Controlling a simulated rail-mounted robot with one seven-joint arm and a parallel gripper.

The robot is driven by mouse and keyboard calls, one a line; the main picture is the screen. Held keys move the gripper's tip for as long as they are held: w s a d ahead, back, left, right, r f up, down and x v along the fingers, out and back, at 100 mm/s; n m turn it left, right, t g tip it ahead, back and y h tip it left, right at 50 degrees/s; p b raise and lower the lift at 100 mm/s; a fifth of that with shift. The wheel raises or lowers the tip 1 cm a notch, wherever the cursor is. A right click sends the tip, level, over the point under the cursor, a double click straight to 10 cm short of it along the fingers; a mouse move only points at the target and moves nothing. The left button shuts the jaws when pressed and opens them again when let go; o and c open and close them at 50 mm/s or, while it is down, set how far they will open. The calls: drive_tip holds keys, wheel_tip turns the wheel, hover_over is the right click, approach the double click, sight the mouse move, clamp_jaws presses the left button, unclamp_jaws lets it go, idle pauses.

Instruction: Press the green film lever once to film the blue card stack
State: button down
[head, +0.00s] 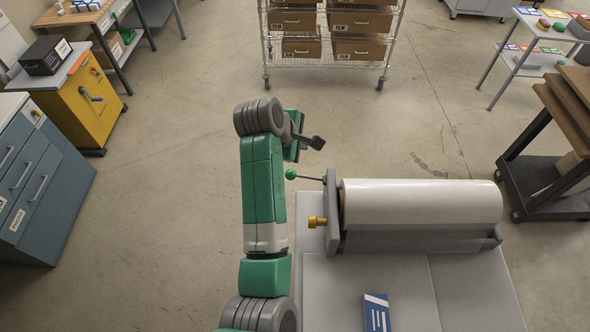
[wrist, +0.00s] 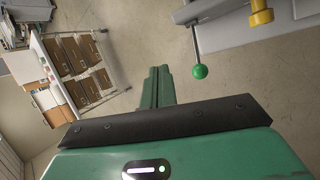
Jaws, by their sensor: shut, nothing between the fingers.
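The green film lever is a thin dark rod with a green ball knob (head: 291,174), sticking out left from the laminator's end plate in the head view. The knob also shows in the wrist view (wrist: 200,71), right of my fingers. My gripper (wrist: 158,72) is shut and empty; its fingers are together and apart from the knob. In the head view my arm reaches up to the left of the laminator, and the gripper is partly hidden there by the wrist. The blue card stack (head: 376,313), with white marks, lies on the grey table (head: 335,285) in front of the roller.
The laminator's white film roll (head: 420,203) lies right of the lever. A yellow knob (head: 317,221) sticks out below the lever. A wire rack with drawers (head: 331,47) stands at the back. Open floor lies between rack and laminator. A dark cart (head: 540,185) stands right.

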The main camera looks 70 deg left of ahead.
drive_tip(key=shift+f, duration=0.1)
drive_tip(key=b, duration=0.4)
hover_over(291, 173)
drive_tip(key=w, duration=0.1)
drive_tip(key=f, duration=0.6)
drive_tip(key=shift+d, duration=0.25)
drive_tip(key=shift+s+a+f, duration=0.1)
drive_tip(key=shift+s+f, duration=0.1)
drive_tip(key=shift+f, duration=0.4)
drive_tip(key=shift+s+a+f, duration=0.1)
drive_tip(key=shift+s+f, duration=0.05)
drive_tip(key=shift+f, duration=0.4)
drive_tip(key=shift+f, duration=0.1)
drive_tip(key=shift+s+f, duration=0.1)
drive_tip(key=shift+f, duration=0.15)
